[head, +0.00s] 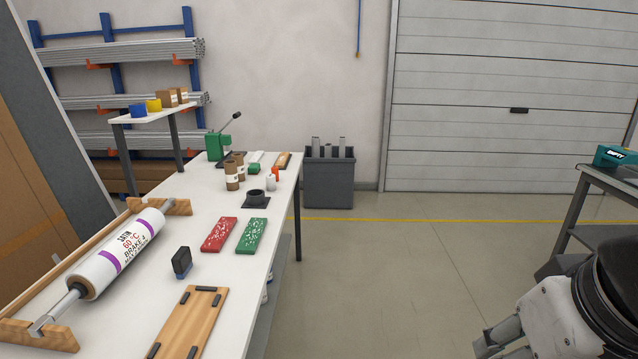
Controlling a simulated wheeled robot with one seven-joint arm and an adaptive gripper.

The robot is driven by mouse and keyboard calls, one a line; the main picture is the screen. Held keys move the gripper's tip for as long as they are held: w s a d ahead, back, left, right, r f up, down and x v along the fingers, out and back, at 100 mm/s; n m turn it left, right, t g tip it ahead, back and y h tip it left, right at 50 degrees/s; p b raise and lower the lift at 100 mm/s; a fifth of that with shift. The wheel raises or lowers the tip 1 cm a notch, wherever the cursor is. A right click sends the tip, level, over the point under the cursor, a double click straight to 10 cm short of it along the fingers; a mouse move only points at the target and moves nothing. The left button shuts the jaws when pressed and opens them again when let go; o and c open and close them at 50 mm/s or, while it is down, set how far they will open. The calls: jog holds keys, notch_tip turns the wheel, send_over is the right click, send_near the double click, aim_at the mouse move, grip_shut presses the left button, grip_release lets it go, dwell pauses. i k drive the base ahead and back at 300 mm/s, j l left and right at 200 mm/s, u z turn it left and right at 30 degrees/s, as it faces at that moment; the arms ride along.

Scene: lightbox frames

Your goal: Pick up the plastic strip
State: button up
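I cannot make out a thing that is clearly the plastic strip in the head view. Two flat speckled pieces, one red (219,235) and one green (251,236), lie side by side on the white workbench (196,272); I cannot tell their material. My arm shows at the lower right, away from the bench, over the floor. Grey finger-like parts at its end, seemingly my gripper (499,342), are cut off by the bottom edge. Whether they are open or shut does not show.
A labelled roll (122,250) rests on a wooden cradle at the bench's left. A wooden board (188,325) with black pads and a dark block (182,262) are near it. Cardboard tubes (232,176) and a green press (215,146) stand farther back. Floor right of the bench is clear.

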aim_at(258, 154)
jog(key=i+u, duration=0.1)
jog(key=i, duration=0.85)
jog(key=i+l+u, duration=0.1)
jog(key=i, duration=0.8)
jog(key=i+l+u, duration=0.25)
jog(key=i+u, duration=0.15)
jog(key=i, duration=0.15)
jog(key=i+l+u, duration=0.35)
jog(key=i+l, duration=0.05)
jog(key=i, duration=0.1)
